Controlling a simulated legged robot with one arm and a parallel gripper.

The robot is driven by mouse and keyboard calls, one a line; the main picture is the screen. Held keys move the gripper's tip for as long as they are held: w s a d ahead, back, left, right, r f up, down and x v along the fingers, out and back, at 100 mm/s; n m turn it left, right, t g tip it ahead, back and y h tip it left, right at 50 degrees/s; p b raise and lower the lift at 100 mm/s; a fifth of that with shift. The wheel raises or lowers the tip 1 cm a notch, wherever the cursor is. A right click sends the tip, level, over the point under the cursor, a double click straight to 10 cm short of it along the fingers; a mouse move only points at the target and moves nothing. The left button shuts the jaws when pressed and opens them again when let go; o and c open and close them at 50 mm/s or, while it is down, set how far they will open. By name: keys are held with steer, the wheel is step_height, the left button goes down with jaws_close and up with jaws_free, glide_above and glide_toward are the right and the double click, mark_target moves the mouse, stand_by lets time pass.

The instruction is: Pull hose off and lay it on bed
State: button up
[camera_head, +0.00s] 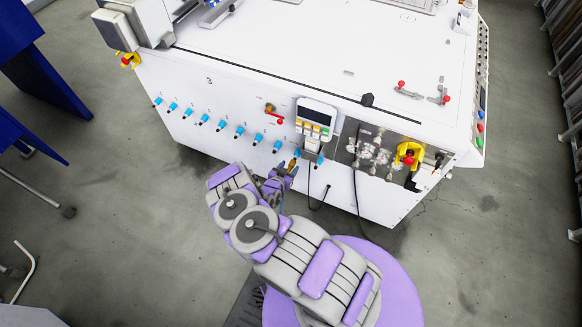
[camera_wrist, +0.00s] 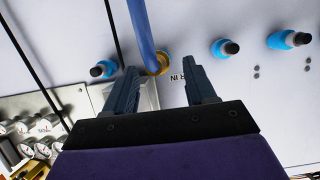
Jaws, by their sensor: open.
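A blue hose (camera_wrist: 143,32) runs down from the top edge of the wrist view into a brass-coloured fitting (camera_wrist: 163,66) on the machine's white side panel. A label partly reading "IN" is beside the fitting. My gripper (camera_wrist: 160,72) is open, with one finger on each side of the fitting and the hose end; no clear contact shows. In the head view my gripper (camera_head: 279,178) is at the front panel, below the grey control box, and my arm hides part of this area. The bed (camera_head: 290,50) is the machine's broad white top.
A row of blue-collared connectors (camera_head: 203,119) lines the front panel. A grey control box (camera_head: 315,118) with a dangling black cable is just above my gripper. Gauges (camera_head: 372,152) and a yellow-and-red switch (camera_head: 408,157) are to the right. The bed's middle is mostly clear.

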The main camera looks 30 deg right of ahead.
steer(key=shift+x, duration=1.3)
steer(key=shift+s, duration=0.1)
steer(key=shift+c, duration=0.2)
jaws_close()
stand_by(0.4)
steer(key=shift+s+a, duration=0.1)
steer(key=shift+a, duration=0.05)
steer(key=shift+s+a, duration=0.85)
steer(key=shift+a, duration=0.25)
steer(key=shift+s+a, duration=0.9)
steer(key=shift+a, duration=0.25)
